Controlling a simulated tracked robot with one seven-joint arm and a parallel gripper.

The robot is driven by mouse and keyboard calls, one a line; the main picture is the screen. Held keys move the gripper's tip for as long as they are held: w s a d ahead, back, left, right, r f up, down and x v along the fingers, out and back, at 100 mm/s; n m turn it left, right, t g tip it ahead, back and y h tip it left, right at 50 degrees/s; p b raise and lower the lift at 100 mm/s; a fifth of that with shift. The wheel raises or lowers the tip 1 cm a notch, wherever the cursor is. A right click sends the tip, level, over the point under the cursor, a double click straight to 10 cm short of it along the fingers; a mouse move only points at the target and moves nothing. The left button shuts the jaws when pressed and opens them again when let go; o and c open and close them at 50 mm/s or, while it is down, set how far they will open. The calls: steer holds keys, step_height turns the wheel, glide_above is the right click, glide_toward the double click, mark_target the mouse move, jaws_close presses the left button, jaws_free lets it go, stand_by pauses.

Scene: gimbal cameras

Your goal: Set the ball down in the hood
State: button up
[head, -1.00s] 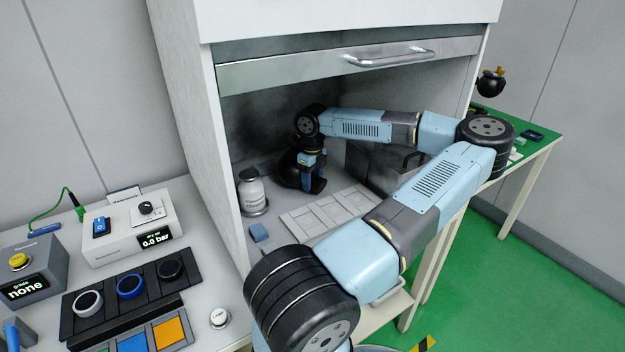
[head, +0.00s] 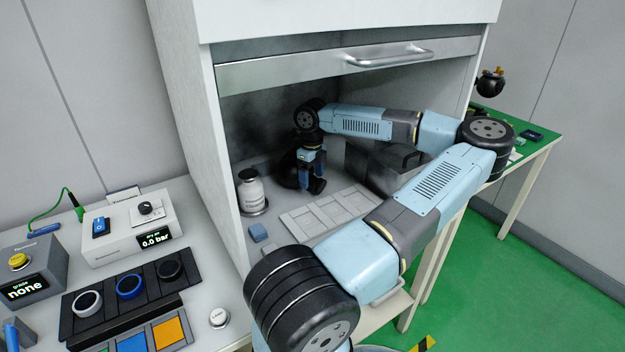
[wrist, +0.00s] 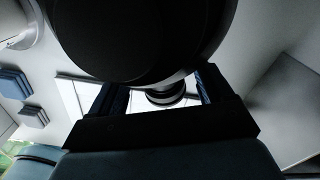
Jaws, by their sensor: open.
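A black ball (head: 287,172) stands inside the fume hood, near its back left, partly hidden behind my gripper. My gripper (head: 311,187) points down in front of and to the right of it, low over the hood floor. In the wrist view the large black round body (wrist: 140,35) fills the top of the picture. A short dark ringed neck (wrist: 165,97) shows below it, between my two fingers. The fingers stand apart on either side, and I cannot tell whether either touches it. The hood (head: 270,75) has its sash raised.
A white bottle (head: 250,190) and a small blue block (head: 258,232) are left of the gripper. A pale panelled tray (head: 325,212) lies in front, and a dark grey box (head: 380,168) stands to the right. Another black ball (head: 490,83) is at the far right.

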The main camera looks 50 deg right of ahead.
step_height(320, 180, up, 10)
stand_by(0.4)
steer(key=shift+r, duration=0.1)
steer(key=shift+s, duration=0.1)
stand_by(0.4)
